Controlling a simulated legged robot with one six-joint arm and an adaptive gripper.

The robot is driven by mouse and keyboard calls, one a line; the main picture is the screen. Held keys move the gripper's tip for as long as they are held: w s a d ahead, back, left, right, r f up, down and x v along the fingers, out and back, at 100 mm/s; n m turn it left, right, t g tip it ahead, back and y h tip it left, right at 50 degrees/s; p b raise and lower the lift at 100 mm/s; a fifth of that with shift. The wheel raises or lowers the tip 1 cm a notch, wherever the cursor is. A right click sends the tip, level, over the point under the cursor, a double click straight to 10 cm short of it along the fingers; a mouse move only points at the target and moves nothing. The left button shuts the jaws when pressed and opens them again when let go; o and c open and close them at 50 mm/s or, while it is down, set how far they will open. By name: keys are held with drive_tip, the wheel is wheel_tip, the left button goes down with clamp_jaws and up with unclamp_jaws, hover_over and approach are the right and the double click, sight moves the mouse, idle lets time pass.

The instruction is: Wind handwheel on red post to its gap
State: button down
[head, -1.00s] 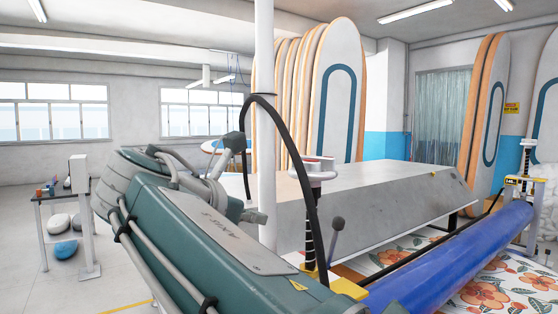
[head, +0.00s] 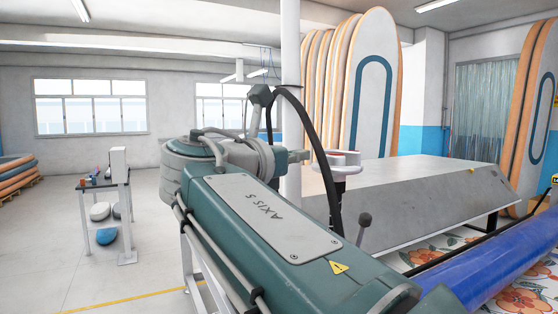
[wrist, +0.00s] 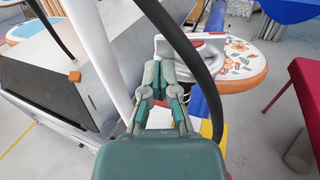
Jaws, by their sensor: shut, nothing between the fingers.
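The handwheel (head: 342,158) is a pale wheel with a red band, on top of an upright post (head: 338,188) in front of the grey sloped bench in the head view. In the wrist view the handwheel (wrist: 214,50) lies just beyond and right of my gripper (wrist: 160,72), with a black hose crossing in front of it. My gripper is shut and empty. Its fingertips are close to the near left side of the wheel; I cannot tell whether they touch. The wheel's gap cannot be made out clearly. My arm hides the lower post in the head view.
A white vertical pole (head: 291,80) stands close beside my gripper. A grey sloped bench (head: 420,195) fills the space behind the wheel. A blue roller (head: 470,268) lies at lower right, over flowered material. A small table (head: 103,185) stands left, with open floor around it.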

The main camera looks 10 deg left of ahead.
sight(317, 152)
drive_tip(key=x, duration=0.3)
drive_tip(key=shift+w, duration=0.5)
drive_tip(key=shift+d, duration=0.1)
drive_tip(key=shift+w+f+m+g+h, duration=0.1)
drive_tip(key=shift+w+m+g+h, duration=0.1)
drive_tip(key=shift+m+g+h, duration=0.25)
drive_tip(key=shift+w+m+g+h, duration=0.2)
drive_tip(key=shift+m+g+h, duration=0.45)
drive_tip(key=shift+h, duration=0.3)
